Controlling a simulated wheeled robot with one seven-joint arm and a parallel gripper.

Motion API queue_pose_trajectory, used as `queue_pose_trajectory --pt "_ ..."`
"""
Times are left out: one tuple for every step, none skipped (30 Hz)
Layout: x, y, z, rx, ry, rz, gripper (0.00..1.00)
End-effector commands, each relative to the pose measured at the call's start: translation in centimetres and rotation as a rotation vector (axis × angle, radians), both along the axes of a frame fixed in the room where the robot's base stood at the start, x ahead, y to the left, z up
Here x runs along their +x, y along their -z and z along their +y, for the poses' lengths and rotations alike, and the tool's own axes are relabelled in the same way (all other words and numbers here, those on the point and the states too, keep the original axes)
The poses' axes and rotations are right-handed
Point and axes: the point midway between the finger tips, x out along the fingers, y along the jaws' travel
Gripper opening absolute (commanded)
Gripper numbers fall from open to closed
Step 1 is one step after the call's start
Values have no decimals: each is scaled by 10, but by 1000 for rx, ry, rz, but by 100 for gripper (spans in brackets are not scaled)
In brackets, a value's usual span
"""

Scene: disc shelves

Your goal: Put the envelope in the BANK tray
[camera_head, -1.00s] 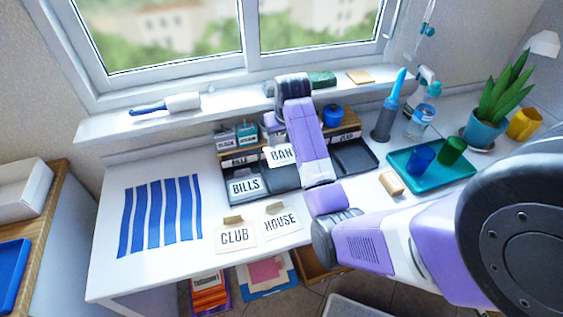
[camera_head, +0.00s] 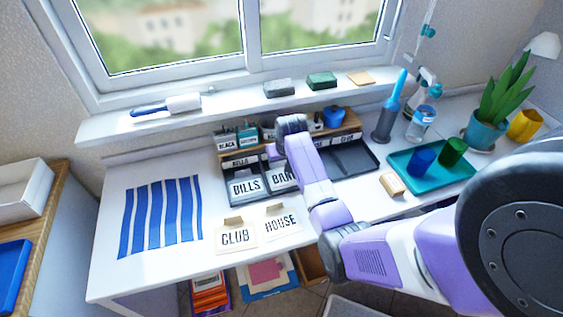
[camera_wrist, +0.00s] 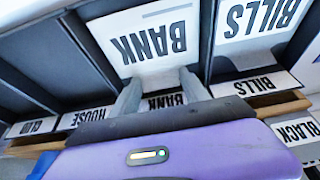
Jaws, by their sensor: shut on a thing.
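The white BANK envelope (camera_head: 281,178) lies low at the second compartment from the left of the dark tray row, beside the BILLS envelope (camera_head: 244,186). In the wrist view the BANK envelope (camera_wrist: 150,38) appears upside down, between dark dividers and over the compartment with the BANK label (camera_wrist: 166,101). My gripper (camera_wrist: 160,84) is shut on the envelope's near edge, at the label side. Whether the envelope touches the tray floor cannot be told. In the head view my arm hides the fingertips and part of the envelope.
CLUB (camera_head: 236,236) and HOUSE (camera_head: 280,223) envelopes lie on the desk in front. Two compartments on the right, HOUSE (camera_wrist: 85,117) and CLUB (camera_wrist: 32,127), look empty. Small containers stand on the wooden shelf behind. A teal tray (camera_head: 408,179) with cups is at right.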

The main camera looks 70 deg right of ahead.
Motion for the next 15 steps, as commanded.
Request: queue_pose_trajectory --pt "0 0 0 0 0 0 10" --pt "0 0 0 0 0 0 10" --pt "0 1 0 0 0 0 10" --pt "0 2 0 0 0 0 10" --pt "0 3 0 0 0 0 10" --pt "0 2 0 0 0 0 57" --pt "0 2 0 0 0 0 63" --pt "0 2 0 0 0 0 69" --pt "0 2 0 0 0 0 75" --pt "0 2 0 0 0 0 75" --pt "0 2 0 0 0 0 75" --pt "0 2 0 0 0 0 75" --pt "0 2 0 0 0 0 75" --pt "0 2 0 0 0 0 75" --pt "0 2 0 0 0 0 75"
